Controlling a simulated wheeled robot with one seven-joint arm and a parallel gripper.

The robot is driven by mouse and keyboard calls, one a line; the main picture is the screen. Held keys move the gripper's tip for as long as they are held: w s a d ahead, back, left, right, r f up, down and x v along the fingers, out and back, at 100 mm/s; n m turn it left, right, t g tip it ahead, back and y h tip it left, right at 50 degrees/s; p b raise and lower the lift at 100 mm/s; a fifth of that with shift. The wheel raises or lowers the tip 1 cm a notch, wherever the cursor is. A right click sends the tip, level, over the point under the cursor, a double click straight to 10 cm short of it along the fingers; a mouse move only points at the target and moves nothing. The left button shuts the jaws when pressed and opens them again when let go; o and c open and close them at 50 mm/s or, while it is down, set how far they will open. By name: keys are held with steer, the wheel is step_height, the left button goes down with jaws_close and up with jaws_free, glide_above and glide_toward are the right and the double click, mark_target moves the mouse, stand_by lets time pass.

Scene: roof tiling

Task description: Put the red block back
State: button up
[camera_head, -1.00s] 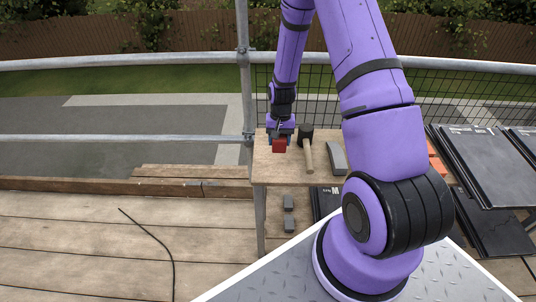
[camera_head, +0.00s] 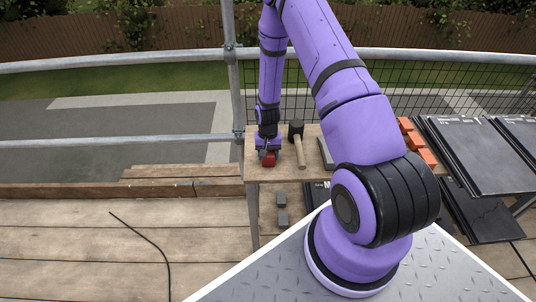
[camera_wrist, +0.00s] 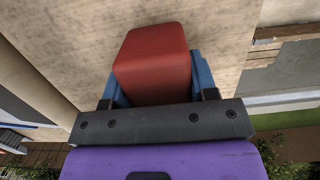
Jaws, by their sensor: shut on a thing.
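The red block (camera_head: 268,159) is at the left end of the wooden table (camera_head: 285,173). My gripper (camera_head: 268,150) is shut on it from above. In the wrist view the red block (camera_wrist: 153,62) sits between the two blue fingers, with bare wood behind it. I cannot tell whether its underside touches the tabletop or hangs just above it.
Grey blocks (camera_head: 282,209) sit on a lower shelf. Orange pieces (camera_head: 417,143) and dark panels (camera_head: 475,155) are at the right. A metal rail post (camera_head: 235,90) stands behind.

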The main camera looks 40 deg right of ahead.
steer(key=shift+f, duration=0.1)
steer(key=o, duration=1.3)
